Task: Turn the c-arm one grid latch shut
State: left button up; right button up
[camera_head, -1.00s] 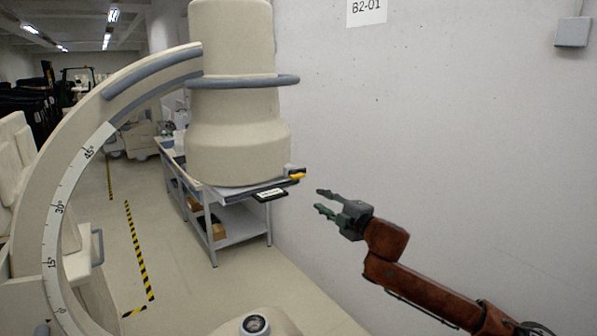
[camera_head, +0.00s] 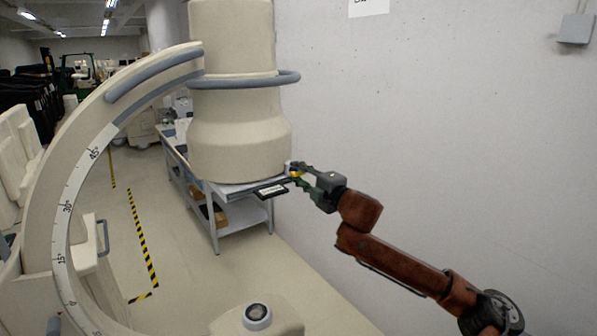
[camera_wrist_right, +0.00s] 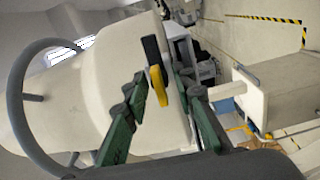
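The C-arm (camera_head: 70,185) curves up the left of the head view to a large cream cylinder housing (camera_head: 238,130). The latch (camera_head: 296,173), a small yellow handle, sits at the housing's lower right edge, partly hidden by my right gripper (camera_head: 299,176). In the right wrist view the yellow handle (camera_wrist_right: 159,87) with a black piece (camera_wrist_right: 151,50) stands between the spread green fingers of my right gripper (camera_wrist_right: 160,80). The gripper is open, one finger on each side of the handle; I cannot tell whether either touches it. My left gripper is not in view.
A black plate with a white label (camera_head: 271,191) juts out below the housing. A grey cart (camera_head: 236,216) with shelves stands behind it against the white wall (camera_head: 430,110). A cream unit with a round knob (camera_head: 257,315) is at the bottom. Striped floor tape (camera_head: 143,240) runs left.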

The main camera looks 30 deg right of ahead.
jog(key=shift+c, duration=0.5)
grip_shut()
jog(key=m+p, duration=0.1)
jog(key=m, duration=0.2)
jog(key=m+p, duration=0.2)
jog(key=m, duration=0.2)
jog(key=shift+w+m, duration=0.1)
jog(key=shift+m, duration=0.2)
jog(key=m+p, duration=0.2)
jog(key=m, duration=0.3)
jog(key=m+p, duration=0.2)
jog(key=m, duration=0.2)
jog(key=shift+m, duration=0.3)
jog(key=shift+p, duration=0.3)
